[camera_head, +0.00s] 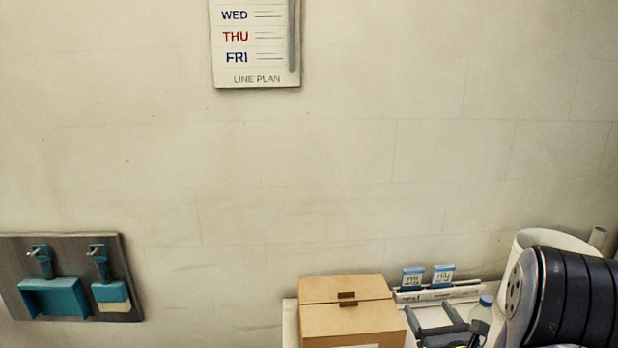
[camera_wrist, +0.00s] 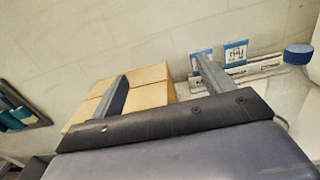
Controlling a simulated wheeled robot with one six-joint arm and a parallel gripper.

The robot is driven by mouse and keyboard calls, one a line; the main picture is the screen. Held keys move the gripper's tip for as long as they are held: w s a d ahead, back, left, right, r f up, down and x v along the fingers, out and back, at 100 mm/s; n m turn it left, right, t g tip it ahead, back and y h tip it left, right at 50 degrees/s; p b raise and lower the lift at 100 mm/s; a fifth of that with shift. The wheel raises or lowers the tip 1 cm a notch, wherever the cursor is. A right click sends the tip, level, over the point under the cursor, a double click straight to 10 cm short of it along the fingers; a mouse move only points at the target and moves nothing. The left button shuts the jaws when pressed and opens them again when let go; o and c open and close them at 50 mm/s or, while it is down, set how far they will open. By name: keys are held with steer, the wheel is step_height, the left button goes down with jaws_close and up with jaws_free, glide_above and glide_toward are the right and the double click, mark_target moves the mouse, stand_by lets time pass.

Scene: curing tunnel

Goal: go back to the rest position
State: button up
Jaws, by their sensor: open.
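My gripper (camera_wrist: 158,85) is open in the wrist view, with its two grey fingers spread wide and nothing visible between them except the view of a cardboard box (camera_wrist: 150,97) beyond. In the head view the gripper (camera_head: 433,322) shows at the lower right, just right of the cardboard box (camera_head: 346,308). Whether the fingers touch the box cannot be told. My dark arm link covers the lower right corner of the head view.
Two blue-white cards (camera_head: 413,278) (camera_head: 443,275) stand on a white rail behind. A panel with teal holders (camera_head: 70,278) and a line plan sign (camera_head: 255,45) are on the wall. The wall between is bare.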

steer(key=shift+n+y, duration=0.5)
steer(key=shift+y, duration=0.3)
steer(key=a, duration=0.1)
steer(key=a+r+p, duration=0.1)
steer(key=a, duration=0.1)
steer(key=a+p, duration=0.1)
steer(key=a, duration=0.1)
steer(key=shift+w+a+r, duration=0.25)
steer(key=shift+w, duration=0.05)
